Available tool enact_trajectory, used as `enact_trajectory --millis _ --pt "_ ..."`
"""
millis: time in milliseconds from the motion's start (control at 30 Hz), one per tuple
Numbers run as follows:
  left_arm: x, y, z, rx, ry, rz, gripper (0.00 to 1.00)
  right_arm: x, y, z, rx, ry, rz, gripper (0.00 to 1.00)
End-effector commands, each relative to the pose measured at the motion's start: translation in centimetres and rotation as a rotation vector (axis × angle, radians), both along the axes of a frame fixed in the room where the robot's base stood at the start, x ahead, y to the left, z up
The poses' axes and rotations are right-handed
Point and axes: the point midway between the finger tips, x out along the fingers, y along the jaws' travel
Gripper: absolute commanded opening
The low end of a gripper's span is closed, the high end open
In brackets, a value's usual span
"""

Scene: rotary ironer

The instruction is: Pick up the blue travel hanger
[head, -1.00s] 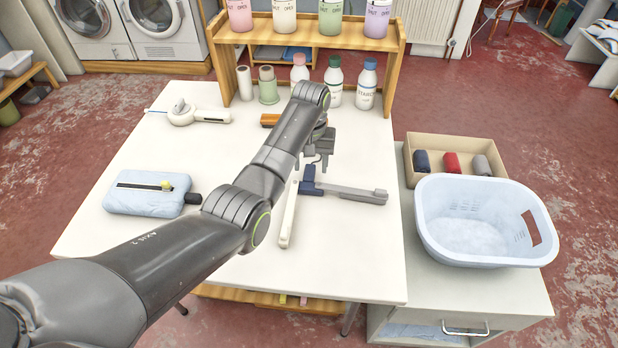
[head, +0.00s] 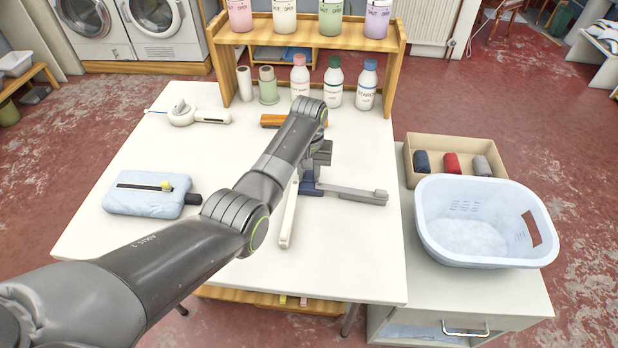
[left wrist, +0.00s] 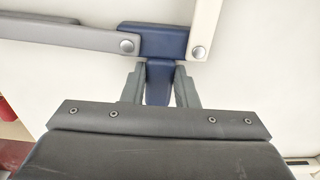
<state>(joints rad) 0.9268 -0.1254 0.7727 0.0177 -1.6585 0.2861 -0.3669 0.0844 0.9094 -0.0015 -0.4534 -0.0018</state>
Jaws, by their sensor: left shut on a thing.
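The blue travel hanger (head: 309,189) lies on the white table (head: 240,255). It has a dark blue centre piece with one grey arm (head: 362,195) pointing right and one cream arm (head: 288,215) pointing toward the front. My left gripper (head: 313,178) is at the hanger's blue centre piece, partly hidden behind my own arm in the head view. In the left wrist view, the fingers (left wrist: 160,85) stand on either side of the blue stem (left wrist: 159,80) and are shut on it. The hanger appears to be at table height. My right gripper is not in view.
A pale blue padded board (head: 147,195) lies at the left of the table, and a white handheld device (head: 190,114) is at the back left. Bottles (head: 334,86) stand under a wooden shelf (head: 391,60). A laundry basket (head: 484,222) and a box of rolls (head: 452,148) stand right.

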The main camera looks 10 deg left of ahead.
Motion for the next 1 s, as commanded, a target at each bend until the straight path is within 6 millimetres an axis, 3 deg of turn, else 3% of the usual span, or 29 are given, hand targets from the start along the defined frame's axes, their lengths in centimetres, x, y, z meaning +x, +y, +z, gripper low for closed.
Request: enact_trajectory --millis 267,700,1000 --pt "0.1 0.0 1.3 -0.001 -0.004 0.000 0.03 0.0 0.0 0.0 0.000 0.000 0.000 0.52" --pt "0.1 0.0 9.1 0.000 -0.003 -0.002 0.03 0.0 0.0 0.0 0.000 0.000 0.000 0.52" --pt "0.0 0.0 10.1 0.001 0.001 -0.002 0.03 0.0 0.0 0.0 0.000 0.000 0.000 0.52"
